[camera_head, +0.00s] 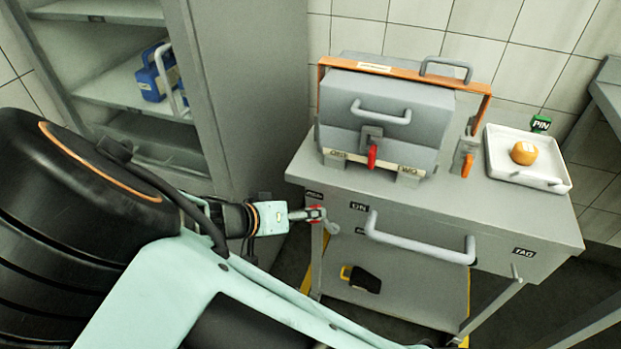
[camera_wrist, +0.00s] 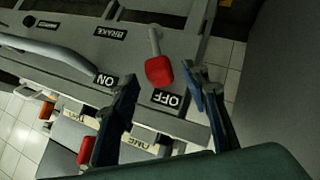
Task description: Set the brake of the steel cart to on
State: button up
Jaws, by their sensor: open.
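The steel cart (camera_head: 540,225) stands right of centre in the head view, with a brake panel on its front left. In the wrist view the brake lever has a grey stem and a red knob (camera_wrist: 158,70). The knob lies close to the OFF label (camera_wrist: 165,98); the ON label (camera_wrist: 106,80) is to its left. The BRAKE label (camera_wrist: 110,32) is by the pivot end. My gripper (camera_wrist: 160,76) is open, with one finger on each side of the knob; I cannot tell whether either touches it. In the head view my gripper (camera_head: 318,214) is at the cart's front left corner.
A grey push handle (camera_head: 420,240) sticks out right of the brake. On the cart top are a grey press (camera_head: 385,115) with a red-handled latch and a white tray (camera_head: 555,182) holding an orange cheese wheel (camera_head: 523,152). A cabinet (camera_head: 255,90) stands left of the cart.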

jog(key=shift+x, duration=1.25)
grip_shut()
